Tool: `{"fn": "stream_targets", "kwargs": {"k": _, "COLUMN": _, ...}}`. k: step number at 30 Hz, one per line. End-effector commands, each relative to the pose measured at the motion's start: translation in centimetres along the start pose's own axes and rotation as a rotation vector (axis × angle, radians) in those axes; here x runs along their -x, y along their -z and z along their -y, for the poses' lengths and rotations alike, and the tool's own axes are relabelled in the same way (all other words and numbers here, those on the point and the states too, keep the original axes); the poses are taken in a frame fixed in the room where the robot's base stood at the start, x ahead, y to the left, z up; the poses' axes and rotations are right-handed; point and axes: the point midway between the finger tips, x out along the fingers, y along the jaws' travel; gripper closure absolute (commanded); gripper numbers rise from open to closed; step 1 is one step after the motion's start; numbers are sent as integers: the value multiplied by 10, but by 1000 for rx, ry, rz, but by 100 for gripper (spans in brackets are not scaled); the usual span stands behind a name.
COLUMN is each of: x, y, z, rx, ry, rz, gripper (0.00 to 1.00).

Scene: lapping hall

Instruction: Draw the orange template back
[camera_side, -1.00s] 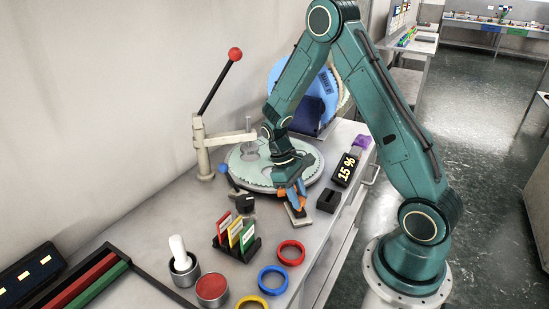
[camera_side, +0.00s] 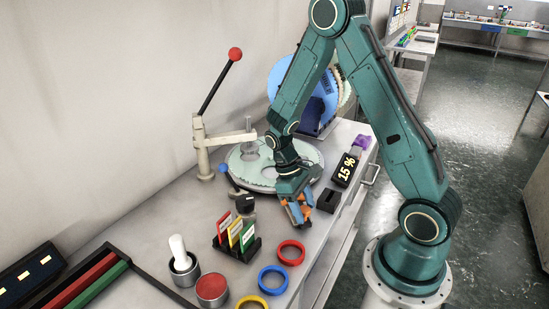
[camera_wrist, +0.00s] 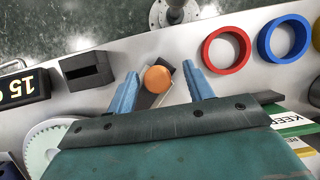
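An orange round knob (camera_wrist: 158,79) shows in the wrist view, on or above a narrow pale and dark piece (camera_wrist: 146,99) lying on the bench. I take the knob to be part of the orange template, but its shape is mostly hidden. My gripper (camera_wrist: 160,84) is open, with one blue finger on each side of the knob and a gap on both sides. In the side view my gripper (camera_side: 299,214) is low over the bench, in front of the round lapping plate (camera_side: 240,174), and covers most of that piece.
A black notched block (camera_side: 328,201) and a "15 %" display (camera_side: 346,169) stand just right of my gripper. A card holder (camera_side: 237,246) with coloured cards is to the left. A red ring (camera_side: 291,253) and blue ring (camera_side: 273,280) lie nearer the camera. A red-knobbed lever (camera_side: 215,88) stands behind.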

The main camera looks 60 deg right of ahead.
Motion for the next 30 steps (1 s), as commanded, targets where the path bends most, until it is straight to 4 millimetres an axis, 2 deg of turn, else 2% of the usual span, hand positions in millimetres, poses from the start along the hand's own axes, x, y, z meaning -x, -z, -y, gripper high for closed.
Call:
{"fn": "stream_targets", "kwargs": {"k": 8, "x": 3, "y": 1, "z": -1, "rx": -2, "ry": -2, "rz": -4, "gripper": 48}}
{"fn": "stream_targets", "kwargs": {"k": 14, "x": 17, "y": 2, "z": -1, "rx": -2, "ry": -4, "rz": -6, "gripper": 48}}
{"fn": "stream_targets", "kwargs": {"k": 20, "x": 45, "y": 2, "z": -1, "rx": -2, "ry": -4, "rz": -8, "gripper": 48}}
{"fn": "stream_targets", "kwargs": {"k": 30, "x": 102, "y": 1, "z": -1, "rx": -1, "ry": -3, "rz": -6, "gripper": 48}}
